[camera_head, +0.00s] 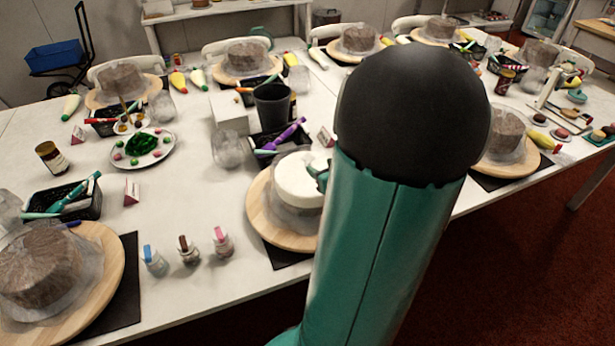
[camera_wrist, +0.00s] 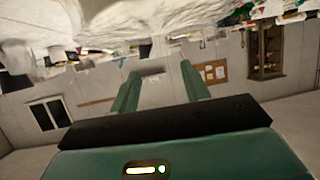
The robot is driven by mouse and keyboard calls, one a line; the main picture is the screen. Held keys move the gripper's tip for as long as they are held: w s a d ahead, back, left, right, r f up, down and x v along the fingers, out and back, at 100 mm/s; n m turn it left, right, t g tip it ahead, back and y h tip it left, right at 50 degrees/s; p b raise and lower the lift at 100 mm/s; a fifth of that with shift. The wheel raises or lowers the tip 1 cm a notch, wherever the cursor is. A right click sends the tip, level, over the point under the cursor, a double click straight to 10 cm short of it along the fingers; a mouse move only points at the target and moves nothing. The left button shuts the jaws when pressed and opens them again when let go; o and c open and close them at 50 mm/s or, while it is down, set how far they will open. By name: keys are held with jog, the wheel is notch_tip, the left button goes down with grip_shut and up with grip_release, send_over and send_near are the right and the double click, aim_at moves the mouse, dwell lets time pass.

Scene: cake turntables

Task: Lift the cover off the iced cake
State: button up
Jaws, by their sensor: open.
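The white iced cake (camera_head: 298,178) stands on a round wooden turntable (camera_head: 262,222) in the middle of the head view. A clear, crumpled cover (camera_head: 292,218) shows around its lower side; whether it also lies over the top I cannot tell. My gripper is mostly hidden behind my arm in the head view, with a small green part at the cake's right side. In the wrist view my gripper (camera_wrist: 160,70) has its two green fingers spread with nothing visible between them. That view is tilted upside down, with a large whitish crumpled surface close along its top.
Small bottles (camera_head: 189,250) stand left of the turntable. A black tray with a purple tool (camera_head: 286,140), a dark cup (camera_head: 272,105) and a clear glass (camera_head: 228,148) stand behind the cake. A brown covered cake (camera_head: 45,265) sits at front left. Bare tabletop (camera_head: 190,195) lies between.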

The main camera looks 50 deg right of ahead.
aim_at(310, 161)
jog(key=x, duration=0.8)
jog(key=shift+w+a+f, duration=0.1)
jog(key=shift+w+f, duration=0.1)
grip_shut()
